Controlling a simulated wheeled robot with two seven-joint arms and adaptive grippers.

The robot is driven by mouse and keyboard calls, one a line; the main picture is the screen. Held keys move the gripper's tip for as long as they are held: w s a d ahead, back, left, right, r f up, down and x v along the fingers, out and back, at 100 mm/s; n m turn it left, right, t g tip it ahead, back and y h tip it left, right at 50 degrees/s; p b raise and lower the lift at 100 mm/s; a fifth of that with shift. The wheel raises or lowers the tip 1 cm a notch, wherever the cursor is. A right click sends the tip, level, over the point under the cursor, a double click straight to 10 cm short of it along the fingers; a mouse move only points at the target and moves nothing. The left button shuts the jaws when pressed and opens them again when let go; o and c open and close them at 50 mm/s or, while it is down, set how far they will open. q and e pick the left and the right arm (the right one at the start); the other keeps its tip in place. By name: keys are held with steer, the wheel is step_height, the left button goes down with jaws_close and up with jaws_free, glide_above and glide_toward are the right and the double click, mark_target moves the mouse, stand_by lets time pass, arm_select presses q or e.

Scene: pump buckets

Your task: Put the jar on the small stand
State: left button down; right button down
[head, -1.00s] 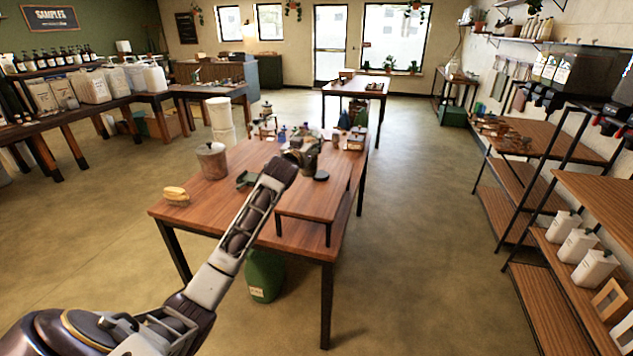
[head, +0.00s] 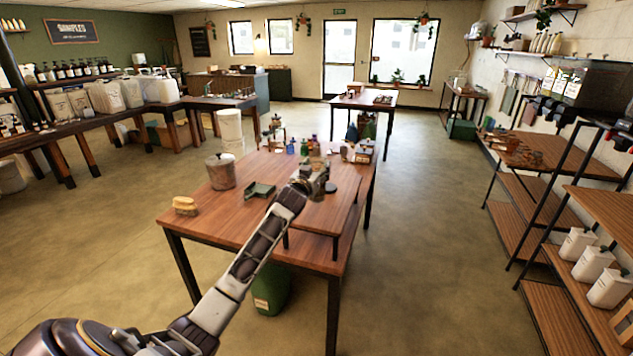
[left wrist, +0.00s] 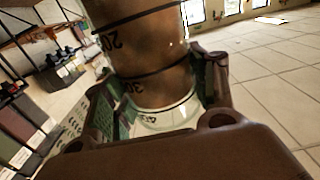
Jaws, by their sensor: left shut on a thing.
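My left gripper (head: 308,180) is shut on the jar, a see-through cylinder with dark bands, numbers and brown contents. In the left wrist view the jar (left wrist: 150,60) sits between both finger pads, and the numbers appear upside down. In the head view the jar is small and partly hidden by the gripper. The small stand (head: 322,214) is a low wooden bench with dark legs, on the right part of the table. The gripper and jar appear over or just beside its far left part; the height gap cannot be told. My right gripper is not in view.
The wooden table (head: 225,225) holds a lidded canister (head: 221,172), a yellow brush (head: 185,206), a green scoop or tray (head: 259,190) and several small bottles at the back. A dark round disc (head: 331,187) lies on the stand. The stand's near part is clear.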

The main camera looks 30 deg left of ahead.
arm_select(q)
steer(key=shift+f, duration=0.45)
step_height(320, 180, down, 3)
steer(key=shift+r, duration=0.1)
steer(key=shift+f, duration=0.55)
steer(key=c, duration=0.5)
jaws_free()
steer(key=shift+b+v, duration=0.4)
steer(key=shift+v, duration=5.6)
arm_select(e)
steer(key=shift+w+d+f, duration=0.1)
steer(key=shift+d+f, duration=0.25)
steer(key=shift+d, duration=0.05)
